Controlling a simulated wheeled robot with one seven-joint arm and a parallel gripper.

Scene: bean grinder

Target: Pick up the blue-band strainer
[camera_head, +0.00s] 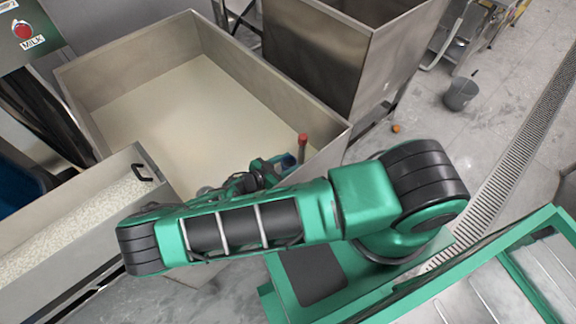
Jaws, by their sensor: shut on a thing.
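My gripper (272,168) is at the near right side of a large steel vat, mostly hidden by my green arm. A small blue piece (287,160) shows right at its fingers, and I take it for the band of the blue-band strainer. My gripper is shut on it. The rest of the strainer is hidden behind my arm and gripper, so its bowl cannot be made out. A grey handle with a red top (302,140) stands upright just right of the blue piece, close to the vat's near right wall.
The steel vat (240,62) holds pale liquid. A trough of white grains (70,228) stands at left, with a black handle (143,172). An empty-looking steel bin (385,50) stands behind. A grey bucket (460,94) is on the floor, which is mostly clear at right. A MILK sign (28,35) is upper left.

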